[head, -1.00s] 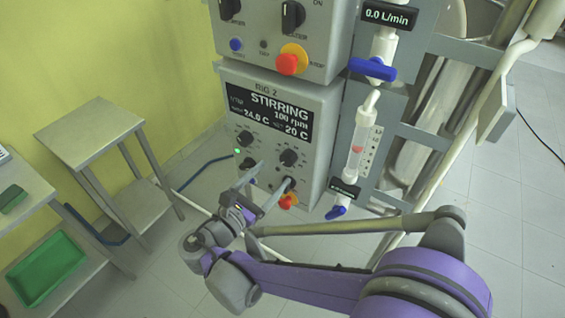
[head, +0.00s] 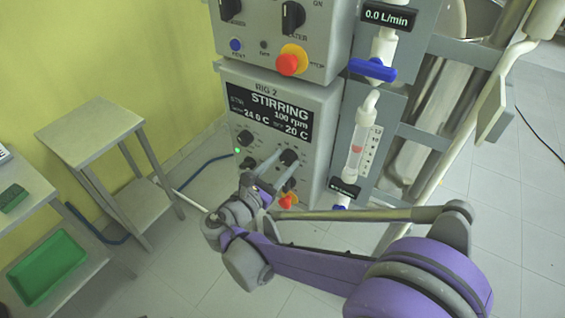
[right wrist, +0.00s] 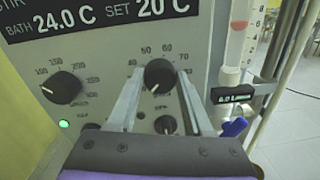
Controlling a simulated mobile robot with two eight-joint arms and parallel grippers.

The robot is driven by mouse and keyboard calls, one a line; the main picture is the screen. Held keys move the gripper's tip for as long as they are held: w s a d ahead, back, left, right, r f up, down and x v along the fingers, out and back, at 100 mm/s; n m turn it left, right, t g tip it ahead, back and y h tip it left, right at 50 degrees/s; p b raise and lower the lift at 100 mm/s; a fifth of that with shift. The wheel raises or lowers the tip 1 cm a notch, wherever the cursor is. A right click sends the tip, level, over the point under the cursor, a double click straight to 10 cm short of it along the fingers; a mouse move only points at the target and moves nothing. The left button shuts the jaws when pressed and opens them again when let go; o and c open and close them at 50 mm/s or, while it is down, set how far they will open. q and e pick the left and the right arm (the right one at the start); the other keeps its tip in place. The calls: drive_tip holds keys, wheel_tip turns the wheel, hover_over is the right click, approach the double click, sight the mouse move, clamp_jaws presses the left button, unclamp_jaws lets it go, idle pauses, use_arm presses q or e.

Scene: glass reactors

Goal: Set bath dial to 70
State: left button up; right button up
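The bath dial (right wrist: 160,75) is a round black knob with a scale of 40, 50, 60 and 70 printed above it. Its white pointer mark points down and left. In the head view the dial (head: 289,157) is at the panel's right, below the display (head: 270,112), which reads SET 20 C and bath 24.0 C. My right gripper (right wrist: 160,74) is open, with one finger on each side of the dial; I cannot tell whether they touch it. The right gripper also shows in front of the panel in the head view (head: 282,163). My left gripper is not in view.
A stirring-speed knob (right wrist: 62,87) and a green light (right wrist: 64,124) are left of the dial. Another black knob (right wrist: 165,125) sits below it, between the fingers. A blue-handled valve (right wrist: 234,127) is at the right. A red stop button (head: 287,201) is below the gripper.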

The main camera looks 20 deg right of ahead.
clamp_jaws()
drive_tip(key=shift+m, duration=0.3)
